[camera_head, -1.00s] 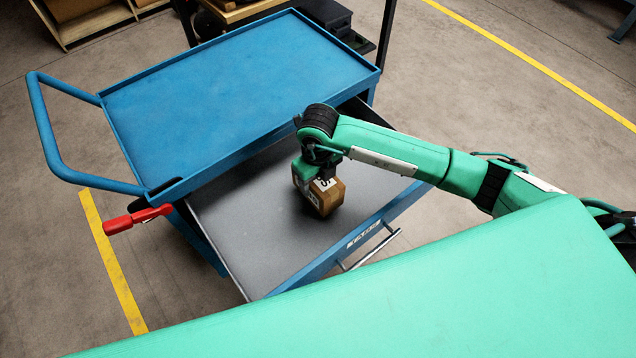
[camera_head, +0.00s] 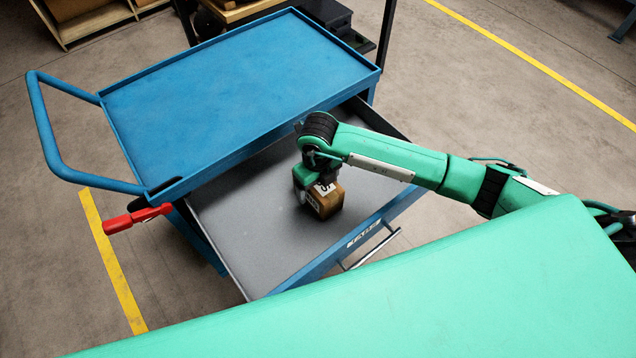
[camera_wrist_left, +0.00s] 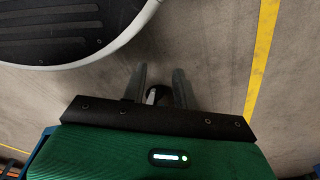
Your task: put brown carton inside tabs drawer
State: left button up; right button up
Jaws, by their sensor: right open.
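The brown carton (camera_head: 329,203) is inside the pulled-out tabs drawer (camera_head: 255,245), near the middle of its grey floor, sitting about level. A label with dark print shows on it. My right gripper (camera_head: 316,186) is at the carton's upper left side, jaws open; its fingers are mostly hidden by the wrist and the carton. The drawer's blue front (camera_head: 362,238) carries a white label and a metal bar handle. In the left wrist view, my left gripper (camera_wrist_left: 159,82) has its two fingers apart above the floor, with no carton between them.
The blue cart top (camera_head: 235,85) is empty and overhangs the drawer's back. A red handle (camera_head: 137,219) sticks out at the cart's left. My green body covers the lower right. Drawer floor left of the carton is clear.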

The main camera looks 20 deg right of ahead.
jog(key=shift+r, duration=0.45)
notch_tip(320, 180, up, 11)
jog(key=shift+f, duration=0.15)
jog(key=shift+r, duration=0.3)
pick_arm(q)
jog(key=shift+w+d+r, duration=0.15)
jog(key=shift+w+r, duration=0.35)
jog(key=shift+r, duration=0.1)
jog(key=shift+w, duration=0.25)
